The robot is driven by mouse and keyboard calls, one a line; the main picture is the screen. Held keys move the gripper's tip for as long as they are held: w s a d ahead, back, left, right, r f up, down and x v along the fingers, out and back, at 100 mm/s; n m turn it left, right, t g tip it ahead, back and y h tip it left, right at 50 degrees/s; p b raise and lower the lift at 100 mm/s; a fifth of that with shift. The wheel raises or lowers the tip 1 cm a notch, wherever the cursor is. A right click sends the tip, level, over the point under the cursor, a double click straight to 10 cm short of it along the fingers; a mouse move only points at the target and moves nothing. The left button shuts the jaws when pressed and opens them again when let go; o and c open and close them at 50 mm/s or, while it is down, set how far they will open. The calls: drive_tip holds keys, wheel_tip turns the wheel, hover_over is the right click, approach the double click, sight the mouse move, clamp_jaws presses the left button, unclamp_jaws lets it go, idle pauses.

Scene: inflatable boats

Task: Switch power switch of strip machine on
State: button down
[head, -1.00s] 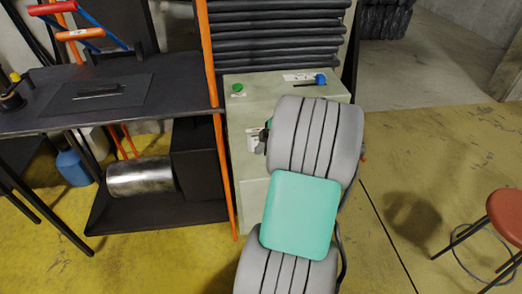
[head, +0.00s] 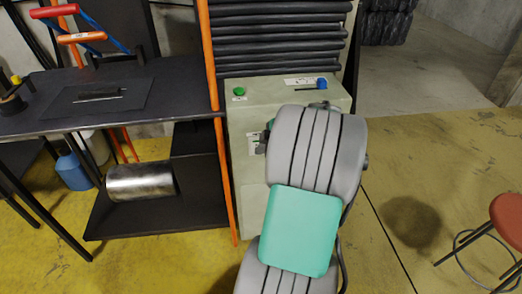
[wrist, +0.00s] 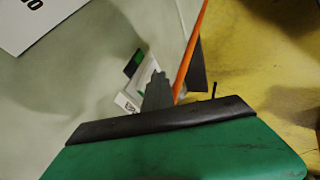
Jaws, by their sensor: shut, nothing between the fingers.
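The strip machine is a pale green cabinet (head: 238,115) in the middle of the head view. Its power switch is on a white plate (head: 252,144) on the front face, partly hidden by my gripper. In the wrist view the switch (wrist: 134,64) shows a green and black part on a white plate, left of and partly behind the fingers. My gripper (wrist: 158,92) is shut and empty, its dark fingertips close to the plate. I cannot tell whether they touch the switch. In the head view my arm hides most of the gripper and much of the cabinet front.
A green button (head: 239,91) and a blue knob (head: 322,84) are on the cabinet top. An orange post (head: 219,150) and a dark workbench (head: 170,100) stand left. A red stool (head: 508,215) is at right, with open yellow floor (head: 415,165) between.

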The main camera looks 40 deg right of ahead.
drive_tip(key=shift+r, duration=0.1)
drive_tip(key=s+a+r, duration=0.2)
drive_tip(key=s+r, duration=0.4)
drive_tip(key=s, duration=0.4)
drive_tip(key=shift+s+a+r, duration=0.2)
drive_tip(key=shift+a+r, duration=0.05)
drive_tip(key=shift+a, duration=0.1)
drive_tip(key=shift+p, duration=0.3)
drive_tip(key=w+a+r+m+g+p, duration=0.2)
drive_tip(key=a+r+m+p, duration=0.1)
drive_tip(key=a+r+p, duration=0.65)
drive_tip(key=w+a+r+m+g+p, duration=0.1)
drive_tip(key=a+r+m+p, duration=0.35)
drive_tip(key=a, duration=0.85)
drive_tip(key=s+a+r+m+g+p, duration=0.1)
drive_tip(key=s+a+r+m+p, duration=0.1)
drive_tip(key=s+a+r+p, duration=0.2)
drive_tip(key=a+p, duration=0.1)
drive_tip(key=a, duration=0.2)
drive_tip(key=shift+m+p, duration=0.35)
